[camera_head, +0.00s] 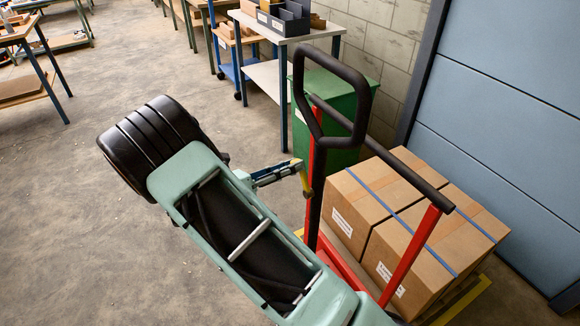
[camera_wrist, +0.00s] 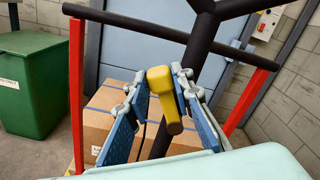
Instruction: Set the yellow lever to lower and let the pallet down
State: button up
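The yellow lever (camera_wrist: 162,82) sits between the two finger tips of my gripper (camera_wrist: 160,88) in the wrist view. It is a short, thick handle on the dark steering bar of a red pallet truck. Its lower end points towards the wrist camera. The finger tips appear to touch it on both sides, so my gripper looks shut on it. In the head view the lever (camera_head: 306,182) is small and partly hidden at the tips of my gripper (camera_head: 299,170). The truck's red frame (camera_head: 408,255) stands before a yellow-edged pallet (camera_head: 470,298) carrying strapped cardboard boxes (camera_head: 440,240).
The truck's black loop handle (camera_head: 362,110) rises beside my gripper. A green bin (camera_head: 335,95) and a workbench (camera_head: 290,35) stand behind it. A blue-grey panelled door (camera_head: 500,110) is behind the boxes. The floor on the left is open.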

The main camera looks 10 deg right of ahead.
aim_at(303, 180)
grip_shut()
jog(key=shift+s+r, duration=0.1)
jog(key=shift+s, duration=0.05)
jog(key=s+m, duration=0.1)
jog(key=m, duration=0.1)
jog(key=s+d+m, duration=0.1)
jog(key=s+m, duration=0.1)
jog(key=m, duration=0.1)
jog(key=s+d+m, duration=0.1)
jog(key=s+m, duration=0.1)
jog(key=m, duration=0.1)
jog(key=shift+s+r, duration=0.2)
jog(key=shift+r, duration=0.1)
jog(key=shift+s+d+f+m+b, duration=0.25)
jog(key=shift+s+m+b, duration=0.3)
jog(key=shift+m, duration=0.45)
jog(key=shift+s+d+f+m+b, duration=0.1)
jog(key=shift+s+f+m+b, duration=0.2)
jog(key=shift+s+m, duration=0.55)
jog(key=shift+w+m, duration=0.1)
jog(key=shift+m, duration=0.15)
jog(key=o, duration=0.8)
grip_release()
jog(key=shift+r, duration=0.1)
